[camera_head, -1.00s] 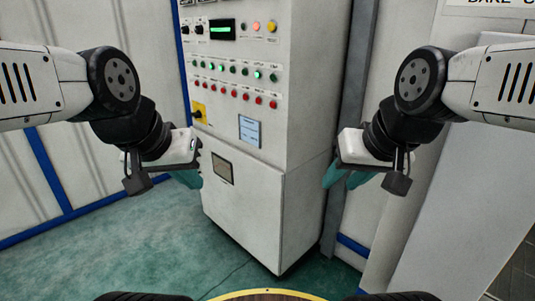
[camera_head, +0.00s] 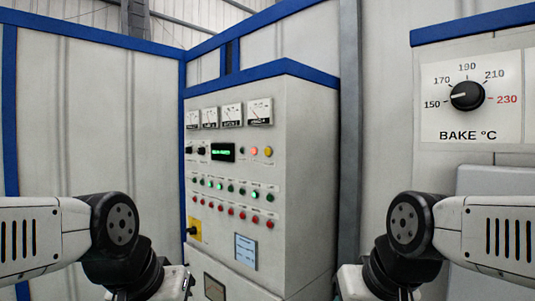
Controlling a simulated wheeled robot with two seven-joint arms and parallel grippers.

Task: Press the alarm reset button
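A white control cabinet (camera_head: 305,150) stands ahead in the head view. On its front, right of a green-lit display (camera_head: 222,152), sit an orange-red lit round element (camera_head: 254,151) and a yellow round element (camera_head: 268,152). Their labels are too small to read, so I cannot tell which is the alarm reset button. My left gripper (camera_head: 172,286) and my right gripper (camera_head: 352,284) show only partly at the bottom edge, low and apart from these controls. Their fingers are cut off by the frame.
Several gauges (camera_head: 232,114) line the cabinet top, with rows of green and red round elements (camera_head: 231,213) below. A yellow-backed rotary switch (camera_head: 194,230) sits lower left. On the right is a BAKE °C dial (camera_head: 467,96). Pale wall panels (camera_head: 80,120) stand left.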

